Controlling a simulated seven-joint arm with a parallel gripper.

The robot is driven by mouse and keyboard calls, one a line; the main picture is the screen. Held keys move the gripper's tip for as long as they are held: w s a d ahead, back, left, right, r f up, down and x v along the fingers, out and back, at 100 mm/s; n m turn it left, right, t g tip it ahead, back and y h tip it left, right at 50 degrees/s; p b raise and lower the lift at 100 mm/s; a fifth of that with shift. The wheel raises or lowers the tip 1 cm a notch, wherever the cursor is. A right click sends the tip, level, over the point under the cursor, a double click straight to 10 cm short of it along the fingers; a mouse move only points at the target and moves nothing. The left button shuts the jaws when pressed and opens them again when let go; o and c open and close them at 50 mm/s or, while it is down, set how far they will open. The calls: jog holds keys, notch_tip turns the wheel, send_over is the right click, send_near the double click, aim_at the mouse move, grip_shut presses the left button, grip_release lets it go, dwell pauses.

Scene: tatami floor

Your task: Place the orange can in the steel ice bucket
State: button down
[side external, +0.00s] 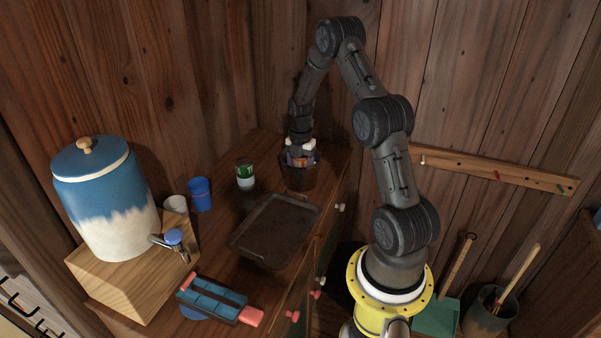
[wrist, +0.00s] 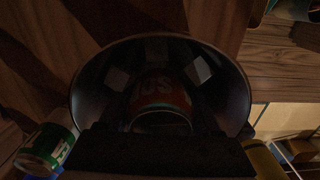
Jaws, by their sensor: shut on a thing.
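The steel ice bucket (side external: 299,178) is a dark, round container standing on the dark wooden cabinet top, near the back wall. My gripper (side external: 301,156) points down into its mouth and is shut on the orange can (side external: 297,161). In the wrist view, the can (wrist: 160,92) lies between the two pale fingertips (wrist: 159,73), inside the ring of the bucket's rim (wrist: 84,82). The inside is very dark, so I cannot tell whether the can touches the bottom. The can's lower part is hidden by the bucket wall in the side view.
A green and white can (side external: 245,173) stands left of the bucket. A dark tray (side external: 275,231) lies in front. A blue cup (side external: 200,194), a pale cup (side external: 176,205) and a blue-and-white dispenser (side external: 108,205) stand farther left. A wooden peg rail (side external: 490,170) is on the right wall.

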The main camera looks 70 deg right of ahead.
jog(key=shift+f, duration=0.15)
jog(key=shift+c, duration=1.8)
grip_release()
